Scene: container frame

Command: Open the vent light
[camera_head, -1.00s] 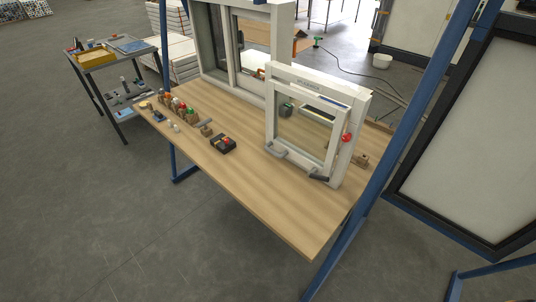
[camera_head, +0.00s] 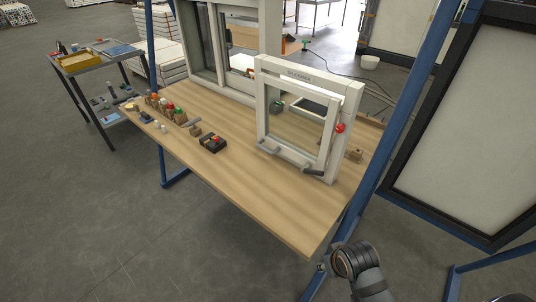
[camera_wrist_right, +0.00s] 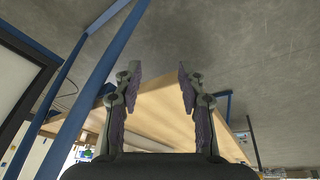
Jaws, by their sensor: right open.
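The vent light is a small white framed window (camera_head: 262,108) standing upright on the right part of the wooden workbench (camera_head: 225,185). Its inner sash has a grey handle (camera_head: 269,147) at the lower left and another grey handle (camera_head: 313,169) at the lower right. A red knob (camera_head: 340,128) sits on the frame's right side. In the head view my right arm shows at the bottom right, in front of the bench corner; its fingers are not clear there. In the right wrist view my right gripper (camera_wrist_right: 159,82) is open and empty, with the bench edge beyond it. My left gripper is not in view.
A larger white window frame (camera_head: 214,80) stands at the bench's back. Several small coloured items and a black box (camera_head: 212,143) lie on the left part. Blue posts (camera_head: 395,130) rise by the bench. The bench's front middle is clear.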

